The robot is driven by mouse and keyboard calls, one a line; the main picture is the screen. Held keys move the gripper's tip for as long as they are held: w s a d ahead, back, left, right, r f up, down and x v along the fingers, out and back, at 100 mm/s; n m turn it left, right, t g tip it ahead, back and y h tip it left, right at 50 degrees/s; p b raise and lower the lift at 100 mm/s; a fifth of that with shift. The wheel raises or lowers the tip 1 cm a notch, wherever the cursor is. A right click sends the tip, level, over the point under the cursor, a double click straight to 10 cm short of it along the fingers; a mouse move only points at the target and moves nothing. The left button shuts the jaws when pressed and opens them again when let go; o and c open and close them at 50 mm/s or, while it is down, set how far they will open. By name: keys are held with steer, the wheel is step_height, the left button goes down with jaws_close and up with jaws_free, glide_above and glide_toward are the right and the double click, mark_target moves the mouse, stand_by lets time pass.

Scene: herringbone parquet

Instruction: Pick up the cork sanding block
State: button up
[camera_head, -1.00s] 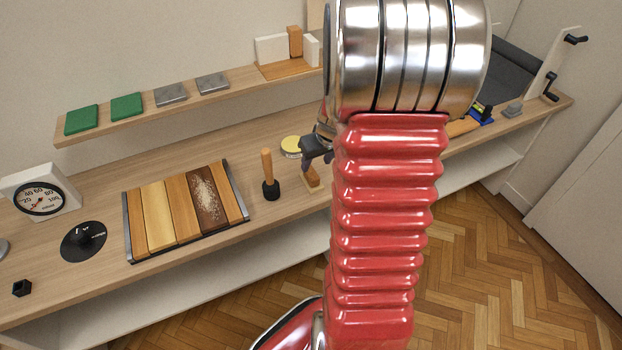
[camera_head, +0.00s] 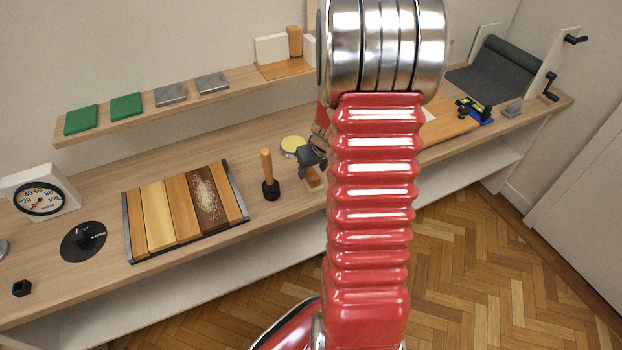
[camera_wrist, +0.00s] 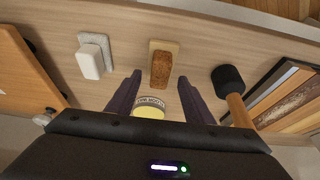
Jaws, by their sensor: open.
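The cork sanding block (camera_wrist: 161,68) is a speckled brown block on a paler tan piece on the bench, in the wrist view. It lies just beyond my fingertips, roughly in line with the gap between them. My gripper (camera_wrist: 158,88) is open, with one dark finger on each side and nothing held. In the head view my gripper (camera_head: 311,155) is partly hidden by my red arm and sits just above a small brown block (camera_head: 312,178), probably the same one.
A yellow-lidded tin (camera_head: 293,146) stands close behind my gripper; a black-headed mallet (camera_head: 268,176) stands to its left. A white block on a grey pad (camera_wrist: 90,58) lies left of the cork in the wrist view. A slatted wooden board (camera_head: 165,213) lies farther left.

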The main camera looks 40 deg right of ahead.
mark_target(311, 172)
steer(key=shift+x, duration=1.85)
steer(key=shift+c, duration=0.5)
steer(key=c, duration=0.7)
steer(key=shift+r, duration=0.1)
step_height(311, 172, up, 10)
steer(key=shift+f, duration=0.1)
